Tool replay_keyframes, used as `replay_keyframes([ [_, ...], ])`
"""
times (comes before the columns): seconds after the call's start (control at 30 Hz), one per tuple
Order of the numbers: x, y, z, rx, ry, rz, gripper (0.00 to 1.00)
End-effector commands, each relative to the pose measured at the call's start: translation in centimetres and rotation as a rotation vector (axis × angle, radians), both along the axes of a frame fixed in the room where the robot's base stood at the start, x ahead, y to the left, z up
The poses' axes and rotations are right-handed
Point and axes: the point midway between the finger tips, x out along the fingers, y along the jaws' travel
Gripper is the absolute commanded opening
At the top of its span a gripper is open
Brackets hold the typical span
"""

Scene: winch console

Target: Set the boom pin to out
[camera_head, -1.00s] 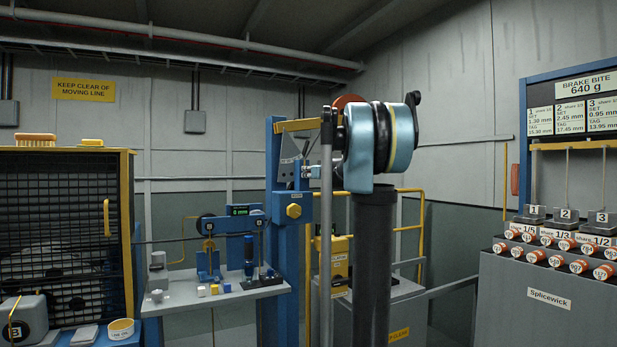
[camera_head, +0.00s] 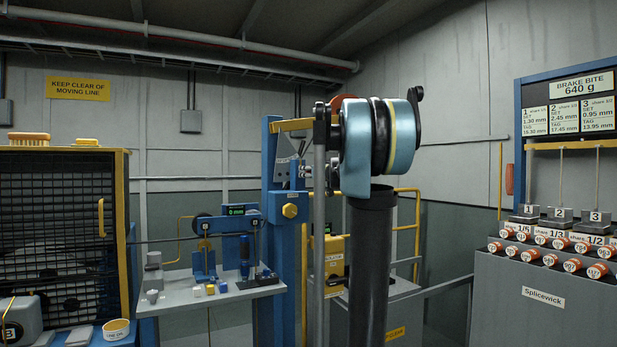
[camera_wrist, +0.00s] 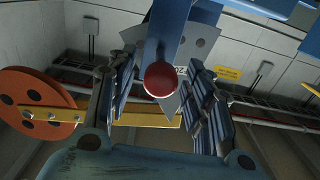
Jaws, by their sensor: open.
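In the wrist view my gripper (camera_wrist: 161,66) is open, with one finger on each side of a round red knob (camera_wrist: 159,79). The knob is in front of a blue upright bar (camera_wrist: 171,35), and the fingers appear apart from it. I cannot tell whether this knob is the boom pin. A yellow boom arm (camera_wrist: 68,118) crosses behind the fingers, with an orange wheel (camera_wrist: 38,100) at its left end. In the head view the yellow boom arm (camera_head: 288,125) meets the blue post (camera_head: 269,180). My arm hides much of the boom there.
A yellow hex knob (camera_head: 290,211) is on the blue post. A grey shelf (camera_head: 225,296) with small parts stands left of it. A dark mesh cage (camera_head: 55,225) is at the far left. A grey Splicewick cabinet (camera_head: 545,310) stands at the right. Yellow rails (camera_head: 417,225) stand behind my arm.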

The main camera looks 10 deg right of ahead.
Motion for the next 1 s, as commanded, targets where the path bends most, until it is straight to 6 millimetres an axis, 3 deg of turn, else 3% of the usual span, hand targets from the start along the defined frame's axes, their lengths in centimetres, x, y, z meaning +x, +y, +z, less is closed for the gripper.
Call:
replay_keyframes([
  [0.27,-1.0,-0.3,0.0,0.0,0.0,0.0,0.47],
  [0.8,-8.9,-2.9,-0.1,0.0,0.001,-0.002,0.47],
  [1.0,-10.7,-3.5,-0.1,0.0,0.001,-0.001,0.47],
])
